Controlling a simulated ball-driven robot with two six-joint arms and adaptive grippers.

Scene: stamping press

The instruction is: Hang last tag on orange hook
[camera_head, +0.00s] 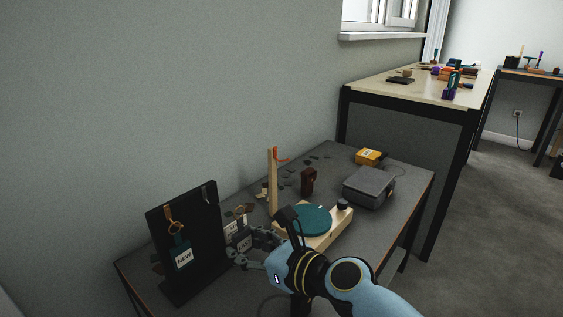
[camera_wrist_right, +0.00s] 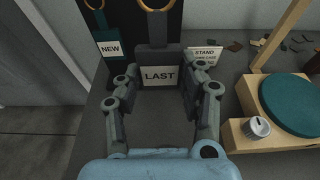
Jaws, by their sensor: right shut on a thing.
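The dark tag labelled LAST (camera_wrist_right: 158,77) is between the fingers of my right gripper (camera_wrist_right: 155,95) in the right wrist view, upright with a ring at its top. In the head view my right gripper (camera_head: 247,257) is beside the black board, shut on this tag, which is partly hidden by the fingers. A teal tag labelled NEW (camera_head: 182,254) hangs by a ring on the black board (camera_head: 165,225). My left gripper is not in view.
The wooden base with a teal disc (camera_head: 313,220) stands right of my gripper. A grey box (camera_head: 369,187), a brown block (camera_head: 308,180) and a yellow device (camera_head: 369,156) are farther back. Dark scraps lie near the post.

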